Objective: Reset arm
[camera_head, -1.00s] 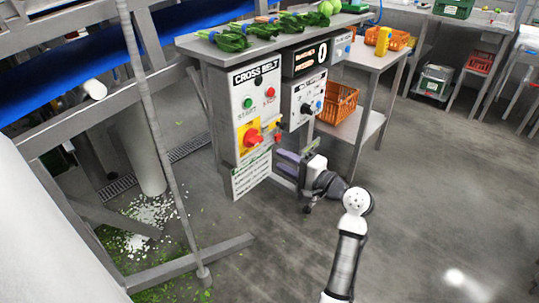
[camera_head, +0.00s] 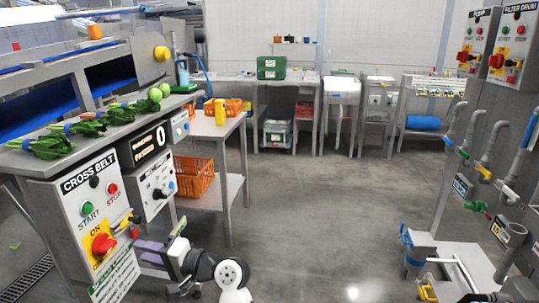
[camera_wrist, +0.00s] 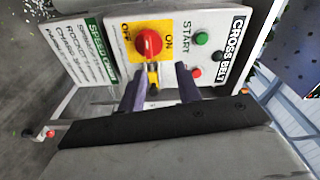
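My gripper (camera_head: 145,252) is at the lower left of the head view, just right of the CROSS BELT control panel (camera_head: 78,193). In the wrist view, the purple fingers of my gripper (camera_wrist: 158,80) are spread apart with nothing held between them. They point at the panel's red rotary switch (camera_wrist: 149,43) on its yellow ON/OFF plate. A small yellow piece (camera_wrist: 152,76) hangs below the switch and shows in the gap between the fingers. The switch also shows in the head view (camera_head: 103,243). Whether the fingertips touch the panel cannot be told.
Bunches of greens (camera_head: 88,127) lie on the steel counter above the panel. An orange crate (camera_head: 195,178) is on a shelf beside it. The floor (camera_head: 320,215) in the middle is clear. Pipes with valves (camera_head: 480,170) and a pallet-like platform (camera_head: 455,270) are at the right.

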